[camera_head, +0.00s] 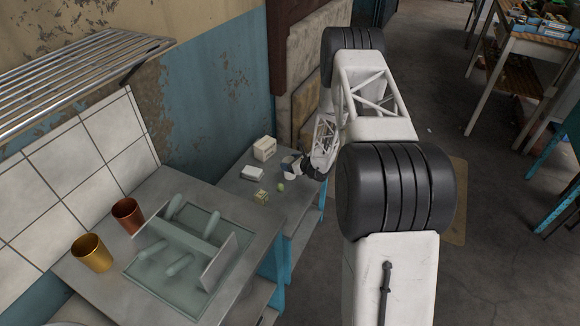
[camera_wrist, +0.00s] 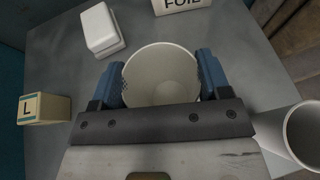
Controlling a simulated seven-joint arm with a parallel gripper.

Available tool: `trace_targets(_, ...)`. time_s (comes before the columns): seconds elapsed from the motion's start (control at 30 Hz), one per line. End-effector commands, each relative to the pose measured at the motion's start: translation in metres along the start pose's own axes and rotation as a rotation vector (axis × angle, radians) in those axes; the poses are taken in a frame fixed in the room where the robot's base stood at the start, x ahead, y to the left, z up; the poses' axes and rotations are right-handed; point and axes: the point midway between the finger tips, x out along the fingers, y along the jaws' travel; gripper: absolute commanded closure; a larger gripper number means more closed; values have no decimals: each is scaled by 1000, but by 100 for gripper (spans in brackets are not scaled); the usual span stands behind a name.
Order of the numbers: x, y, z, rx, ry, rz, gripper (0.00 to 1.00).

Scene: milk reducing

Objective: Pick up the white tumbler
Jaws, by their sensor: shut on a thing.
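The white tumbler (camera_wrist: 160,82) is in the middle of the wrist view, with its open mouth facing the camera. My gripper (camera_wrist: 160,72) has its two blue fingers on opposite sides of it and is shut on it. In the head view, my gripper (camera_head: 291,166) is over the far grey counter, at the end of my white arm. The tumbler is small and partly covered by the gripper there. I cannot tell whether its base touches the counter.
A second white open cylinder (camera_wrist: 300,135) is close at right. A white lidded dish (camera_wrist: 101,30), a FOIL box (camera_wrist: 180,5) and an L block (camera_wrist: 44,108) stand around. A green ball (camera_head: 281,187) is nearby. The near counter holds copper (camera_head: 128,214) and gold (camera_head: 92,253) cups.

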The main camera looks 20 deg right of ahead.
Motion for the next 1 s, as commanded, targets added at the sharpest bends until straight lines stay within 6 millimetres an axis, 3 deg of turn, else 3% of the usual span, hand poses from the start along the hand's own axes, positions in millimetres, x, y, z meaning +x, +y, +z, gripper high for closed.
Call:
trace_targets(0.27, -4, 0, 9, -1, 0, 0, 54)
trace_targets(0.53, -14, 0, 33, -1, -1, -1, 54)
trace_targets(1.0, -76, 56, 16, 1, 0, -1, 54)
